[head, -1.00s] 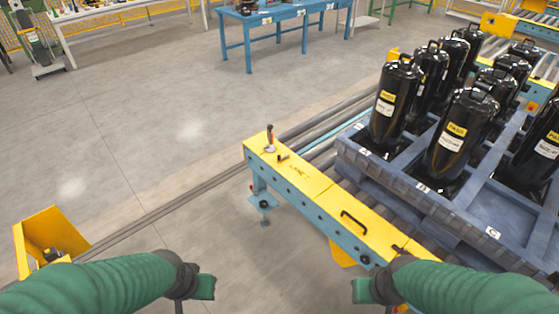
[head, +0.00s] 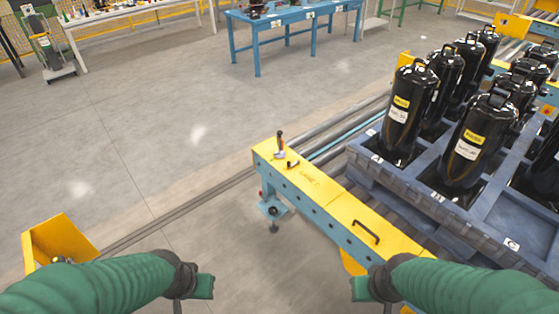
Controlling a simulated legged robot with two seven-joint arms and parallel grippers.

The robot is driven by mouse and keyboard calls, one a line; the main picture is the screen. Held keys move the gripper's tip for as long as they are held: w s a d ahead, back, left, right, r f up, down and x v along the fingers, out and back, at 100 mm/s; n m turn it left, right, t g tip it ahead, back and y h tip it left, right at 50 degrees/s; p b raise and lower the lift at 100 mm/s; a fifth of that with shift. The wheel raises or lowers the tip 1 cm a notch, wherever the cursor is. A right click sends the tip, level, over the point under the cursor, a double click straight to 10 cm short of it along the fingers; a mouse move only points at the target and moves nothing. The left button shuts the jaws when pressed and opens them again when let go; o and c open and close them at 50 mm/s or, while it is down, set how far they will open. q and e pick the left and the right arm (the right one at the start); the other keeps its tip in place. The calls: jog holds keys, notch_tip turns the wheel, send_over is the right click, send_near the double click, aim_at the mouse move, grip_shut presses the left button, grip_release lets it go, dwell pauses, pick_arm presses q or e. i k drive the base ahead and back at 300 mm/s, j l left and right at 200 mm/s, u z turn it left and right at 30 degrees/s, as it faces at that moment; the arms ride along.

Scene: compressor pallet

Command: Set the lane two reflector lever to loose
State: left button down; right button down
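The reflector lever (head: 280,143) stands upright near the far end of the yellow-topped lane rail (head: 318,187). It has a red-orange grip and a metal base. Lettering beside it on the yellow top seems to read "LANE 2", but it is small. My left gripper (head: 204,287) is at the bottom left of centre, well short of the lever. My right gripper (head: 360,288) is at the bottom, right of centre, near the rail's close end and apart from the lever. Nothing shows in either gripper. Their finger gaps are not clearly visible.
A blue pallet (head: 400,185) with several black compressors (head: 468,145) stands right of the rail. A black handle (head: 366,232) sits on the rail's nearer top. Open floor lies left of the rail; a blue table (head: 290,18) stands behind.

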aim_at(297, 162)
jog(key=i+j+u, duration=0.1)
jog(key=i+j, duration=1.2)
jog(key=i, duration=0.05)
